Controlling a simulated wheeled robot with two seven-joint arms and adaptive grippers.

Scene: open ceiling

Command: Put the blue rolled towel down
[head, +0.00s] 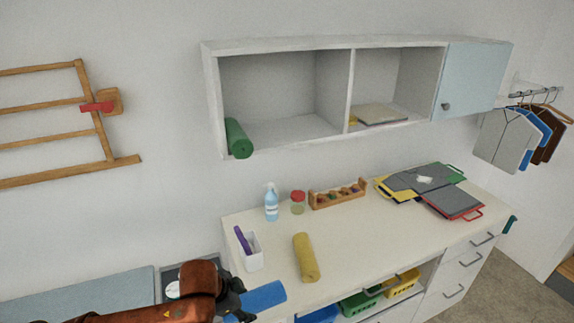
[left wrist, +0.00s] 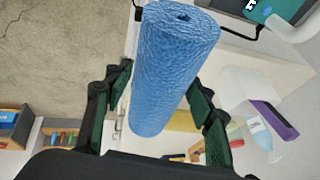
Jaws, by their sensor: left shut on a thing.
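The blue rolled towel (head: 264,297) is in my left gripper (head: 236,301), at the bottom of the head view by the near left corner of the counter (head: 353,232). In the left wrist view the towel (left wrist: 172,70) lies between the two fingers of the gripper (left wrist: 160,112), with one rolled end towards the top. The gripper is shut on it. I cannot tell how high it is held or whether it touches the counter. My right gripper is not in view.
Folders (head: 430,187) lie at the back right. A green roll (head: 238,139) is in the wall shelf (head: 285,127). The counter's middle right is clear.

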